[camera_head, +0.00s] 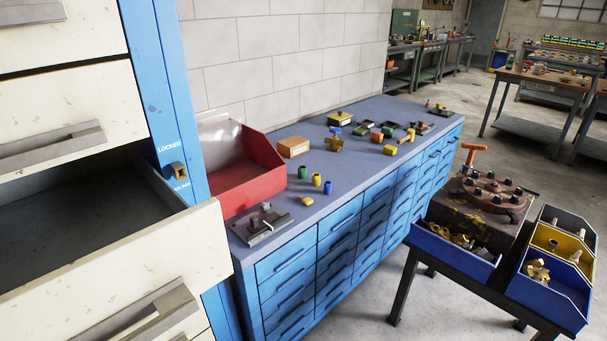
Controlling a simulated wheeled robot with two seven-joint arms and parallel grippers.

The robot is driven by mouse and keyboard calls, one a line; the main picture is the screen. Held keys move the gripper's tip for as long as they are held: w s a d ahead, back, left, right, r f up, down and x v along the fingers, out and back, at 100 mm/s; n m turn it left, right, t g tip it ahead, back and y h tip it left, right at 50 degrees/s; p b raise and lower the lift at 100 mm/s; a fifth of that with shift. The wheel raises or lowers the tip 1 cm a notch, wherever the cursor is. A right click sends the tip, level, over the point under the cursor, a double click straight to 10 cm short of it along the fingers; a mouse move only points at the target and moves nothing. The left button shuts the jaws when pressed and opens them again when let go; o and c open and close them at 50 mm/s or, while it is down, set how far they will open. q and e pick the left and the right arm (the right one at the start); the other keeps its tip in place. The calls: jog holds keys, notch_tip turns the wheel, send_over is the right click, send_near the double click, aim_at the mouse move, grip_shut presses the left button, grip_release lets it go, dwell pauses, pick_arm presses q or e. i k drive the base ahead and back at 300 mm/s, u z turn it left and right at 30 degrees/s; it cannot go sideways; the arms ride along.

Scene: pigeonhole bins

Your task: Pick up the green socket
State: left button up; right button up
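A small green socket (302,172) stands upright on the blue-grey top of the drawer cabinet (345,190), just right of the red bin. A yellow socket (316,180) and a blue socket (327,188) stand in a row next to it. Other small green pieces lie farther back on the same top, too small to identify. Neither of my grippers is in view.
The red bin (251,176) stands left of the sockets. An open cream drawer (170,262) juts out at the left. A metal fixture (262,224) lies near the cabinet's near end. Blue and yellow bins (546,298) stand on a table at right.

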aim_at(302, 169)
jog(key=u, duration=0.4)
jog(key=k, duration=0.2)
jog(key=z, duration=1.25)
jog(key=i, duration=1.95)
jog(key=u, duration=0.35)
